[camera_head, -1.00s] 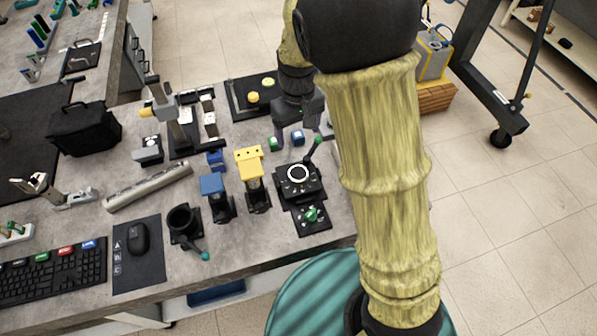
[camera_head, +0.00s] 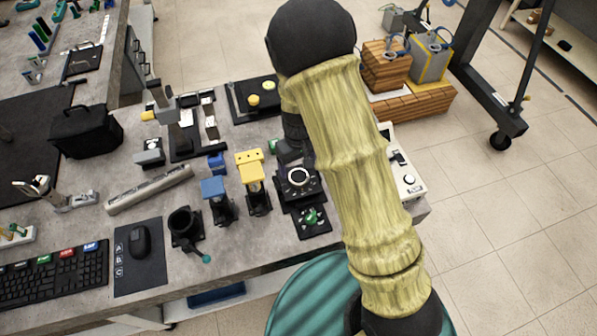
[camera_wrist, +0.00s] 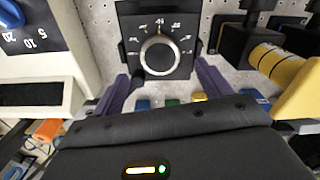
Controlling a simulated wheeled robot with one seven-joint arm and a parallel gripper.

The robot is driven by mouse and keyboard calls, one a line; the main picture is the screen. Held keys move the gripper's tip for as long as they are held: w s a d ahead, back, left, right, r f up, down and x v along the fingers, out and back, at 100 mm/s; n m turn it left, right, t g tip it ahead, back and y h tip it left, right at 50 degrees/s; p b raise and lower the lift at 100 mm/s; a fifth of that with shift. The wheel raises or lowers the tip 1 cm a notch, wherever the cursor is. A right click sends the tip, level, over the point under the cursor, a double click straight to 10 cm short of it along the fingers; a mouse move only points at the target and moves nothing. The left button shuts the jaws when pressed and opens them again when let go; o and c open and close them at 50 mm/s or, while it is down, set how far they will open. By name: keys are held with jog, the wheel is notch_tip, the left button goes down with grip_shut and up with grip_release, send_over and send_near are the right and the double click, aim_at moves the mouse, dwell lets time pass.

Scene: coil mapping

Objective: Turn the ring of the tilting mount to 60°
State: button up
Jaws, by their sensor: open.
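A black square plate with a silver-rimmed round ring (camera_head: 299,177) sits on the bench below my arm in the head view. I take it for the mount's ring. In the wrist view the black plate (camera_wrist: 125,24) carries the ring (camera_wrist: 157,55), with white scale marks above it. One mark looks like 45; the others are too small to read surely. A light index line shows near the ring's top. My gripper (camera_wrist: 168,74) is open, its purple fingers left and right of the plate's lower part. Contact with the ring cannot be told. The head view mostly hides my gripper.
A white instrument (camera_head: 401,165) with a blue knob (camera_wrist: 12,14) stands to the right. A yellow-topped block (camera_head: 250,160) and a blue-topped block (camera_head: 214,188) stand to the left. A green-knobbed black plate (camera_head: 311,219) lies in front of the ring.

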aim_at(299, 176)
notch_tip(299, 176, down, 5)
jog(key=shift+f, duration=0.1)
dwell(0.3)
jog(key=c, duration=1)
